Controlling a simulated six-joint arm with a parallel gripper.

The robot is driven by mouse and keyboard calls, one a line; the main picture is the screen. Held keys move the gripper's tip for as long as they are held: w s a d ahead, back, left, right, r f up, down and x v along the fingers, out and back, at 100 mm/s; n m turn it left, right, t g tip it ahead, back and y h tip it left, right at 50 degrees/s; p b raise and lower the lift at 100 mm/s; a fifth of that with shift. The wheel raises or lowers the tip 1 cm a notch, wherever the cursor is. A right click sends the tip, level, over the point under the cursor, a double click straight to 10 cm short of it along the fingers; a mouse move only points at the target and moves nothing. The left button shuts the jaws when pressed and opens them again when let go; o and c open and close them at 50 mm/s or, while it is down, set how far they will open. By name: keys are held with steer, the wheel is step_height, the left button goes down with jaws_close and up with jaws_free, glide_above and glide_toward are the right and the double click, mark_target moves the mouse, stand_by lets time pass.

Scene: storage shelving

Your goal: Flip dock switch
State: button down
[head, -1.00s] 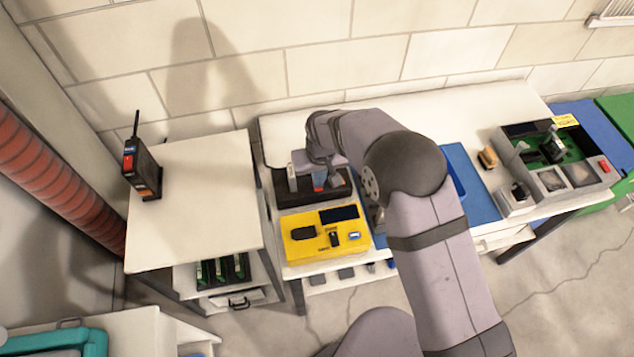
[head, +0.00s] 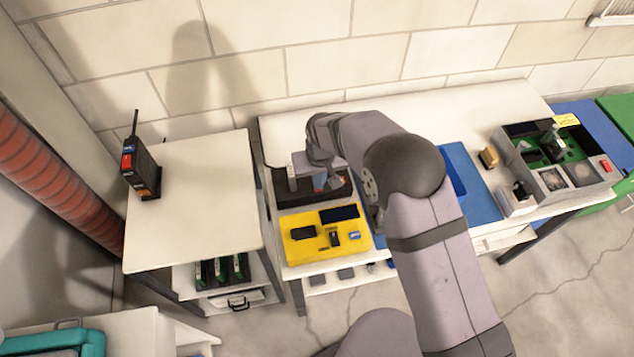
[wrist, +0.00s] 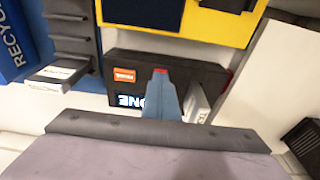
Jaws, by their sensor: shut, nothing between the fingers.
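A black dock box (head: 286,197) stands on the bench behind a yellow panel (head: 297,247). In the wrist view the dock (wrist: 128,62) shows an orange label and a lit display (wrist: 130,100), partly hidden by my fingers. My gripper (head: 334,183) is low over the dock. In the wrist view my gripper (wrist: 159,73) is shut and empty, with its tips over the dock's face. A small red part (wrist: 217,71) shows on the dock, to the right of the tips. I cannot tell whether it is the switch, or whether the fingers touch the dock.
A white block (wrist: 197,104) stands close on the right of my fingers. A blue mat (head: 482,205) lies to the right of the dock, partly behind my arm. A grey tray device (head: 597,191) is further right. A radio (head: 143,172) stands on the otherwise bare left cabinet (head: 205,205).

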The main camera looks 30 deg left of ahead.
step_height(320, 180, up, 7)
steer(key=p, duration=0.4)
steer(key=shift+p, duration=0.3)
stand_by(0.4)
stand_by(0.3)
steer(key=w+d+r+m, duration=0.1)
steer(key=d+r+m, duration=0.15)
steer(key=d, duration=0.65)
steer(key=w+d+r+m, duration=0.1)
steer(key=d+r, duration=0.3)
steer(key=d, duration=0.5)
steer(key=w+d+r+m, duration=0.1)
steer(key=d+r, duration=0.2)
steer(key=d, duration=0.5)
steer(key=s+d+r+m+g+h, duration=0.1)
steer(key=s+d+m, duration=0.3)
steer(key=s+d, duration=1)
steer(key=d, duration=0.3)
steer(key=shift+r, duration=0.35)
